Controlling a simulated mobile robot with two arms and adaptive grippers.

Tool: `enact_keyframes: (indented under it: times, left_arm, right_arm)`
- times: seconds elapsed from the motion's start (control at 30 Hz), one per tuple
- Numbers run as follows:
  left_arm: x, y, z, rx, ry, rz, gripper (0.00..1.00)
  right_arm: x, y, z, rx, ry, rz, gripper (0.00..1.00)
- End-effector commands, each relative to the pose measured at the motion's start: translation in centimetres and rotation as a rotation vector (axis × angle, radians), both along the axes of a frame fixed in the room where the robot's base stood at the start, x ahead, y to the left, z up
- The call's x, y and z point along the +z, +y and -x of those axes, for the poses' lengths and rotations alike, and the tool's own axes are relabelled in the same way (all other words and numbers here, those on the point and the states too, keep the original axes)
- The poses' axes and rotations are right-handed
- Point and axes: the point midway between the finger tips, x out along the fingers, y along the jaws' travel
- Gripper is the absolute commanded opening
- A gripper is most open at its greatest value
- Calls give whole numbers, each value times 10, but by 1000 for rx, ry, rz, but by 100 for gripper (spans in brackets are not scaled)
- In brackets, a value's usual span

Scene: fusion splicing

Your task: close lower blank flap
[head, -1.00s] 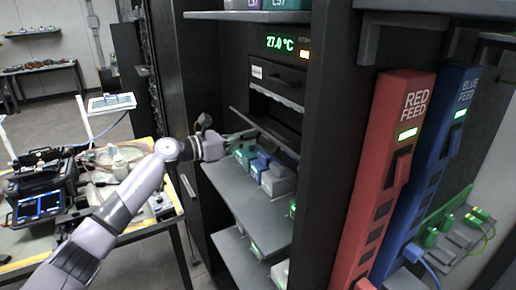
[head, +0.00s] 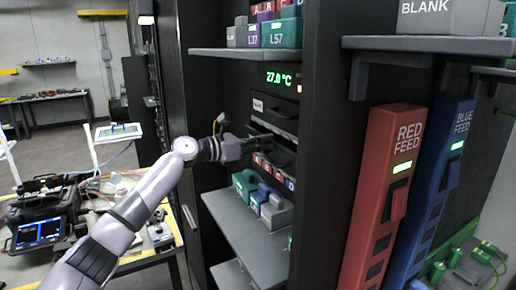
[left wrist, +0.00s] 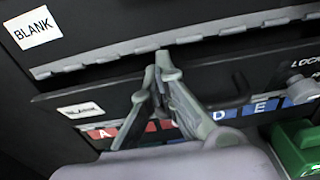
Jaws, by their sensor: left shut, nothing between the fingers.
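The lower blank flap (head: 283,157) is a dark panel with a handle, below the upper blank panel (head: 274,106) in the rack. It is tilted, with a narrow dark gap above it. In the left wrist view the flap (left wrist: 55,97) has a small white label, under the grey hinge strip (left wrist: 115,66) of the upper panel. My left gripper (head: 268,139) is shut and empty at the flap. Its fingertips (left wrist: 163,62) are together near the flap's top edge and overlap it in view; contact is unclear. My right gripper is not in view.
Below the flap is a row of lettered red and blue tags (left wrist: 260,107). Green, blue and grey modules (head: 262,198) stand on the shelf (head: 243,235) beneath. The red feed strip (head: 385,190) and blue feed strip (head: 436,190) stand to the right.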

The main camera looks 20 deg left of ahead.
Motion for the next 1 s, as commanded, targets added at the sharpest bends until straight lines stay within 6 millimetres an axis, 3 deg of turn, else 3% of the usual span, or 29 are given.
enact_keyframes:
  times: [0.83, 1.0]
  left_arm:
    - [5, -5, -7, 0, -1, 1, 0]
    - [16, -2, -5, 0, -2, 1, 0]
  right_arm:
    - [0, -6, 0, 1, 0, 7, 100]
    - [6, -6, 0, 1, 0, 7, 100]
